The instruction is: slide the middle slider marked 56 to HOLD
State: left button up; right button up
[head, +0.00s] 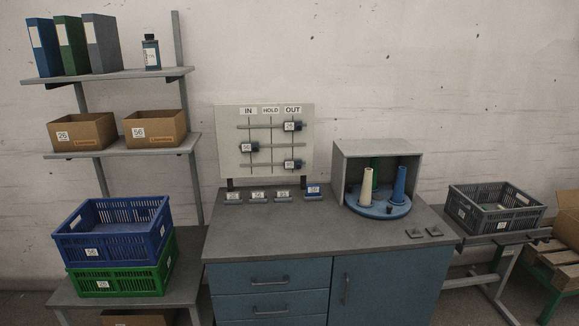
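A pale upright board (228,120) stands at the back of the blue cabinet, headed IN, HOLD and OUT from left to right. It has three horizontal rails, one above another. The middle slider (249,147) is at the left, under IN; its label is too small to read surely. The top slider (292,126) and the bottom slider (292,164) both sit at the right, under OUT. The HOLD column (270,111) has no slider on it. Neither of my grippers is in view.
Several small labelled blocks (257,196) stand on the worktop (300,228) below the board. An open grey box (378,147) with a blue turntable and cones stands to the right. Shelves with blue (75,248) and green crates are at the left. The worktop front is clear.

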aim_at(245, 147)
jog(key=i+l+z, duration=0.1)
jog(key=i, duration=0.3)
jog(key=i+l+z, duration=0.1)
jog(key=i+l, duration=0.2)
jog(key=i+l+z, duration=0.1)
jog(key=i, duration=0.4)
